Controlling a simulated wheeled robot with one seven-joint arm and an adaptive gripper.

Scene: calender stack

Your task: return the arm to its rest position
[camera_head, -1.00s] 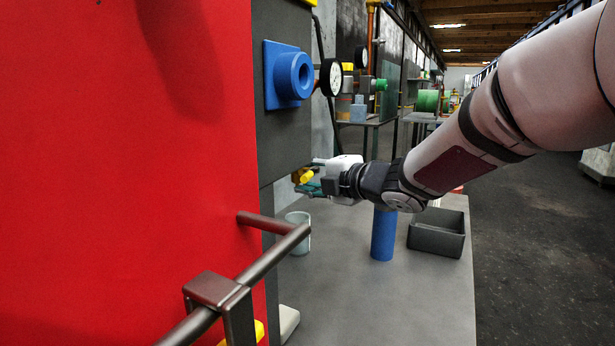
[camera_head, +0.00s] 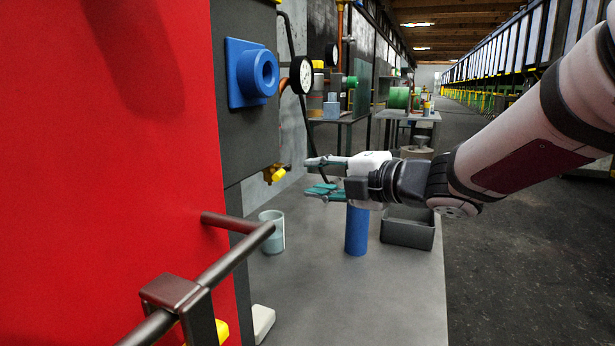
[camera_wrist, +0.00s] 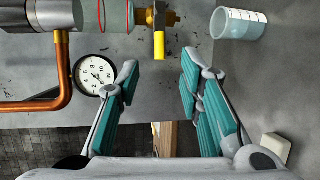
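My gripper (camera_head: 318,176) is in the middle of the head view, above the grey table and left of my forearm. Its two teal-padded fingers are spread apart with nothing between them. In the wrist view my gripper (camera_wrist: 160,85) also shows open and empty. A small yellow-handled valve (camera_head: 277,173) sits on the dark panel, left of the fingertips and apart from them. In the wrist view the yellow valve handle (camera_wrist: 159,46) lies beyond the gap between the fingers.
The grey table (camera_head: 340,300) bears a pale cup (camera_head: 272,232), a blue cylinder (camera_head: 356,230) below my gripper and a dark open bin (camera_head: 408,228). A red panel (camera_head: 100,180) with a brown handle bar (camera_head: 235,255) fills the left. A gauge (camera_head: 301,75) hangs nearby.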

